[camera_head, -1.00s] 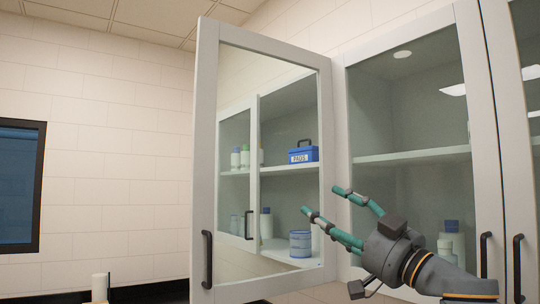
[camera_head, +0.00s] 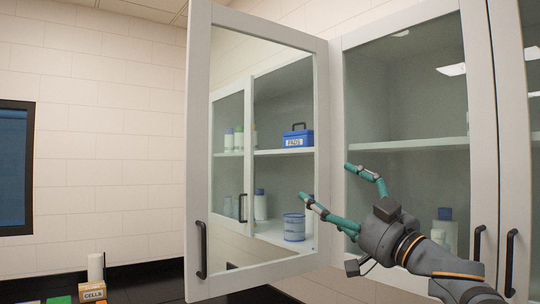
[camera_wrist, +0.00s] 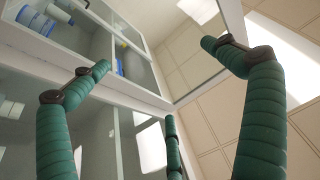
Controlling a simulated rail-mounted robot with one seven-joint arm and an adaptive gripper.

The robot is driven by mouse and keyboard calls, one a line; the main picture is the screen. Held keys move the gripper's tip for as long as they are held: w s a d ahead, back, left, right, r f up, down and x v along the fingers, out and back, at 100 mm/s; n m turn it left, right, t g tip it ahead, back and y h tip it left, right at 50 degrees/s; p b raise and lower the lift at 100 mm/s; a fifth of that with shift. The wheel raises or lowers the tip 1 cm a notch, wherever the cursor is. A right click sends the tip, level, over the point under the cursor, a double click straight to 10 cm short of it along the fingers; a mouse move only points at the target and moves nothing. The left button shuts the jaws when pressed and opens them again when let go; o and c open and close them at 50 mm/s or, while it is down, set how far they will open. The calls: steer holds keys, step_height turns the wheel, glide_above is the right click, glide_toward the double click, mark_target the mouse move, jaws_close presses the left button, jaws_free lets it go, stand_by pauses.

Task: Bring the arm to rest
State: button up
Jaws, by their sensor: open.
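My gripper (camera_head: 326,182) has several green segmented fingers, spread apart with nothing between them. In the head view it is raised in front of the wall cabinet, its fingertips overlapping the inner edge of the open door and the neighbouring glass. I cannot tell if any finger touches the glass. The wrist view also shows the gripper (camera_wrist: 158,75) open and empty, looking up at the cabinet and ceiling. My arm reaches in from the lower right.
A glass cabinet door (camera_head: 197,140) stands swung open on the left. A blue PADS box (camera_head: 298,139), a blue tub (camera_head: 294,227) and bottles show through its glass. A closed glass door (camera_head: 487,130) is on the right. A CELLS box (camera_head: 92,292) sits low at left.

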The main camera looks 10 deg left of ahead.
steer(key=shift+d, duration=0.1)
steer(key=b+v, duration=0.9)
steer(key=v, duration=0.1)
stand_by(0.5)
steer(key=shift+s+f, duration=0.1)
